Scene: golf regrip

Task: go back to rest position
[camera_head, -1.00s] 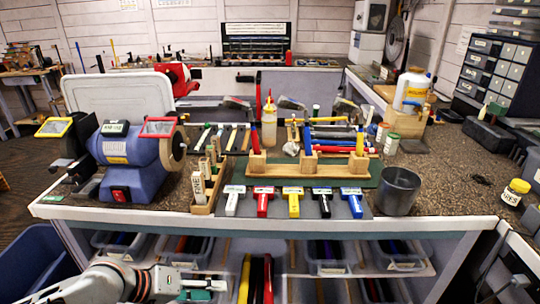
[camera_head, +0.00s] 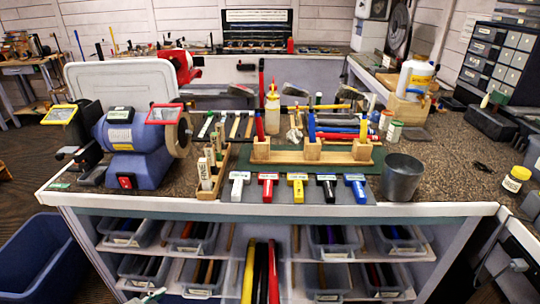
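My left gripper (camera_head: 151,295) shows only as a small pale piece at the bottom edge of the head view, below the bench. The rest of it is cut off, so I cannot tell if it is open or shut. My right gripper is not in view. A wooden stand (camera_head: 312,156) on the green mat holds upright red and blue grips. In front of it lies a row of labelled club pieces: white (camera_head: 237,187), red (camera_head: 267,188), yellow (camera_head: 298,189), black (camera_head: 327,189) and blue (camera_head: 356,189).
A blue bench grinder (camera_head: 133,150) stands at the left. A grey cup (camera_head: 401,178) stands right of the row. The bench front edge (camera_head: 300,210) runs above shelves of clear bins (camera_head: 328,275). Red, yellow and black shafts (camera_head: 262,270) stand below the edge. A blue bin (camera_head: 40,255) is at lower left.

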